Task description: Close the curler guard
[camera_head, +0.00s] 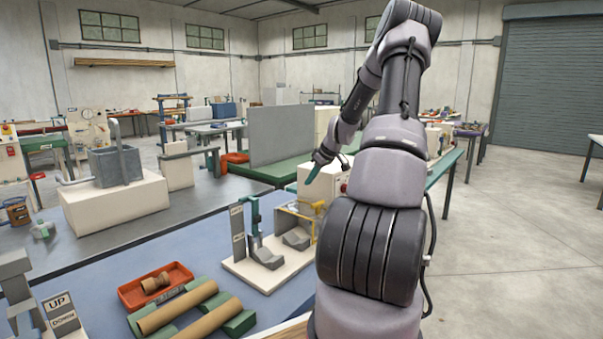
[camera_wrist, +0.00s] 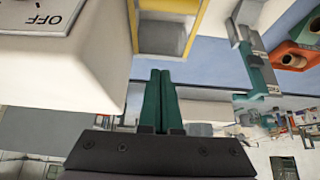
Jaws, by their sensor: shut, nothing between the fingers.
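The curler guard seems to be the yellow-edged frame (camera_head: 298,207) on the white base plate, around a grey block, partly hidden behind my arm in the head view. Its yellow edge (camera_wrist: 199,18) also shows at the top of the wrist view beside a grey inner face. I cannot tell how far open the guard stands. My gripper (camera_head: 313,174) is above and behind the guard in the head view, with its teal fingers pressed together and empty. The shut fingers (camera_wrist: 160,82) point toward the yellow frame in the wrist view, apart from it.
A white control box (camera_wrist: 65,55) with an OFF label stands close to the left of my fingers in the wrist view. A teal upright (camera_head: 254,217) stands left of the guard. A red tray (camera_head: 130,298) and cardboard tubes (camera_head: 205,322) lie on the blue bench (camera_head: 105,262).

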